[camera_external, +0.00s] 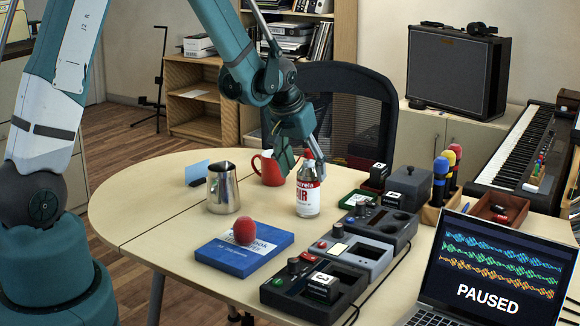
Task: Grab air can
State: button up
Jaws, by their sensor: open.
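The air can (307,197) is a white and red bottle with a red upper part, upright on the round wooden table (140,190). My gripper (300,163) points down right at the top of the can. One finger is to the left of the can's top, in front of the red mug, and the other is around the top's far or right side. It is open. I cannot tell whether the fingers touch the can.
A red mug (268,168) stands just left of the can, and a steel pitcher (222,188) further left. A blue book (240,257) with a red foam ball (245,231) lies in front.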

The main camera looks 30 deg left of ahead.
aim_at(309, 181)
jog(key=shift+f, duration=0.1)
jog(key=shift+w+b+x, duration=0.2)
jog(key=shift+b+x, duration=0.35)
jog(key=shift+x, duration=1.9)
jog(key=c, duration=1.2)
jog(key=shift+o, duration=0.2)
jog(key=shift+r+p, duration=0.85)
jog(key=shift+r, duration=4.2)
jog(key=shift+d, duration=0.1)
